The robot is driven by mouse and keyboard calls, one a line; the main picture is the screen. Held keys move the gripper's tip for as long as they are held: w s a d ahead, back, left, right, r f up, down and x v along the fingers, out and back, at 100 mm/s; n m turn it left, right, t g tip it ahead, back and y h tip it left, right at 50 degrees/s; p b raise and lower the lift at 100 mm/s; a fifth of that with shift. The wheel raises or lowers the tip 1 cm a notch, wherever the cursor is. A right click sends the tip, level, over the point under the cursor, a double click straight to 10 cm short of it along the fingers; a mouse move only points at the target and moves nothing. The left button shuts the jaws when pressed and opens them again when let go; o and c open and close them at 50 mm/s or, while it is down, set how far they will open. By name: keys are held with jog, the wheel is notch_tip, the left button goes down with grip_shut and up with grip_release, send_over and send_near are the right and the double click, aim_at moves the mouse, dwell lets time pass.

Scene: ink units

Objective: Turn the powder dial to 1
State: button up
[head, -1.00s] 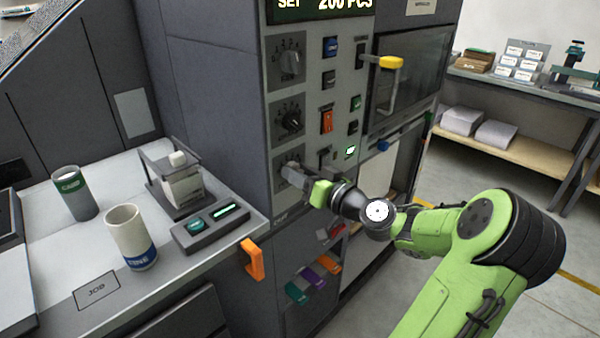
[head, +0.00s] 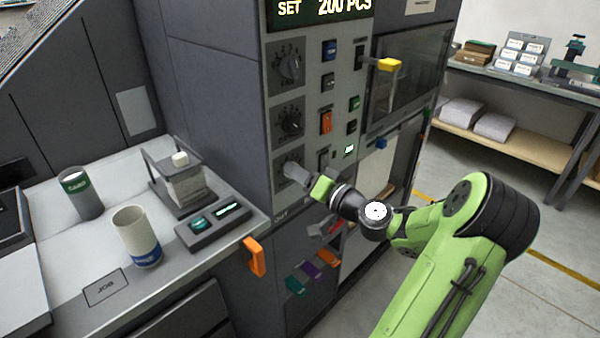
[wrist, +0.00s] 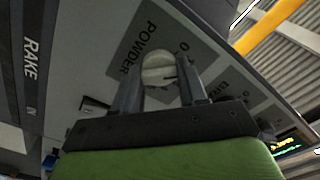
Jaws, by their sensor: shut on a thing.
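The powder dial (wrist: 158,68) is a pale round knob on a dark plate lettered POWDER, seen in the wrist view. A 0 mark shows near it on the plate, and a short dark line shows on the knob. My gripper (wrist: 160,90) has one finger on each side of the knob and is shut on it. I cannot read which number the dial points to.
Two more dials (head: 290,68) (head: 290,122) sit above on the panel, beside several switches (head: 326,122). A yellow handle (head: 389,65) sticks out at the upper right. An orange handle (head: 254,257) juts from the counter, which holds a white cup (head: 135,238).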

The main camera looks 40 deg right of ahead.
jog(key=o, duration=1.1)
jog(key=shift+c, duration=0.2)
jog(key=shift+s, duration=0.1)
jog(key=s+p, duration=0.1)
jog(key=s, duration=1.4)
jog(key=shift+s+d, duration=0.25)
jog(key=shift+s, duration=0.05)
